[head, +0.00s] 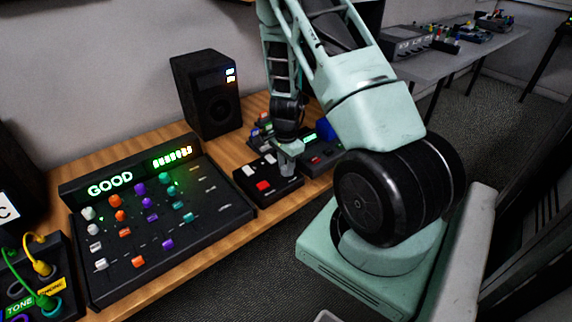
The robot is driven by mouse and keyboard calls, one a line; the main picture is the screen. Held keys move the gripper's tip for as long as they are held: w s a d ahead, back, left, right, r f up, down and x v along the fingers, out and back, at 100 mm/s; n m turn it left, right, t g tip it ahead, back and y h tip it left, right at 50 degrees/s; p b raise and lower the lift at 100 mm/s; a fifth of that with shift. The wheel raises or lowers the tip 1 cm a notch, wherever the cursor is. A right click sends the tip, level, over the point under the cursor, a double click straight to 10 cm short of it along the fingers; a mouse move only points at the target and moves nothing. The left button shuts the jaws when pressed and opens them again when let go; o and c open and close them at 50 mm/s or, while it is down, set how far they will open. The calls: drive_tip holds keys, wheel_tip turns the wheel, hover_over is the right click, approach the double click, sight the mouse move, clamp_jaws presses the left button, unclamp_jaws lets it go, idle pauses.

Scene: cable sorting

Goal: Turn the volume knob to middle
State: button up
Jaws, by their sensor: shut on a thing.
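My gripper (290,150) points down over the right back part of a small black box (277,196) on the wooden bench. Its fingers are closed at a knob on the box. The knob is mostly hidden by the fingers, so its pointer and angle cannot be read. The box also has white buttons (250,170) and a red button (264,186) on its top, left of the gripper.
A black mixer (180,258) with coloured knobs and a lit "GOOD" display stands left of the box. A black speaker (207,95) stands behind. More small devices (318,158) sit close right. Cables (40,272) lie at the far left.

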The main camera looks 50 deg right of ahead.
drive_tip(key=o, duration=1)
drive_tip(key=shift+c, duration=0.2)
wheel_tip(320, 180, up, 18)
drive_tip(key=p, duration=0.1)
drive_tip(key=shift+f, duration=0.25)
drive_tip(key=s+a+r+n+y, duration=0.1)
drive_tip(key=a+r+n, duration=0.2)
drive_tip(key=a+n, duration=0.75)
drive_tip(key=a+r+n+y, duration=0.15)
drive_tip(key=a+n, duration=0.25)
drive_tip(key=a, duration=1.3)
drive_tip(key=s+a+r+n+h, duration=0.2)
drive_tip(key=s+a+r+n, duration=0.2)
drive_tip(key=s+a+n, duration=0.9)
drive_tip(key=s+n, duration=0.1)
drive_tip(key=s, duration=0.2)
